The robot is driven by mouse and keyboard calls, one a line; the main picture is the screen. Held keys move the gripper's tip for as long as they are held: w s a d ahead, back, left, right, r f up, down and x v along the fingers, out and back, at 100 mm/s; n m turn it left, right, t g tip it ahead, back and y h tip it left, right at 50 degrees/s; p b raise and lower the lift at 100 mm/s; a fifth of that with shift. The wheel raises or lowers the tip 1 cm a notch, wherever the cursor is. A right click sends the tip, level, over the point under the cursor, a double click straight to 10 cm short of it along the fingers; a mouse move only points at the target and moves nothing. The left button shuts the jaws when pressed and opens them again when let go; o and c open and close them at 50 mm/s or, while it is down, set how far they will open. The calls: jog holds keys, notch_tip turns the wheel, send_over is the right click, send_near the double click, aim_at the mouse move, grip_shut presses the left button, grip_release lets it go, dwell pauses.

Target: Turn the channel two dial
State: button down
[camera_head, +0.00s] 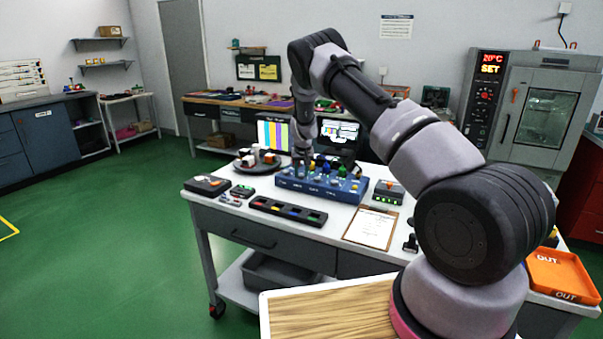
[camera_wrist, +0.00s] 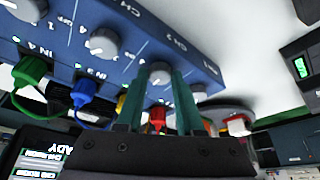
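The blue channel box (camera_head: 322,184) sits on the white bench, with several grey dials on its sloped face. In the wrist view the box (camera_wrist: 130,18) appears upside down, labelled IN 4 and IN 3 at the left. By that order the channel two dial (camera_wrist: 160,72) is the one between my fingertips. My gripper (camera_wrist: 162,78) is open, its two green fingers apart on either side of this dial. I cannot tell whether they touch it.
Neighbouring dials (camera_wrist: 104,43) stand close on both sides. Green (camera_wrist: 30,70), blue (camera_wrist: 83,89) and red (camera_wrist: 157,116) plugs stick out of the box near my fingers. A clipboard (camera_head: 370,228) and a slotted black tray (camera_head: 288,212) lie in front of the box.

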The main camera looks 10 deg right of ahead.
jog(key=shift+m, duration=0.3)
jog(key=m, duration=0.1)
jog(key=m+h, duration=0.1)
jog(key=m, duration=0.1)
jog(key=shift+a+h, duration=0.25)
jog(key=shift+h, duration=0.05)
jog(key=shift+w+m+g+h, duration=0.1)
jog(key=shift+m+g+h, duration=0.25)
jog(key=shift+m, duration=0.75)
jog(key=shift+m+g+h, duration=0.25)
jog(key=shift+m+h, duration=0.1)
jog(key=shift+m, duration=0.75)
jog(key=shift+a, duration=0.1)
jog(key=c, duration=0.5)
grip_release()
jog(key=shift+c, duration=0.2)
jog(key=shift+r, duration=0.1)
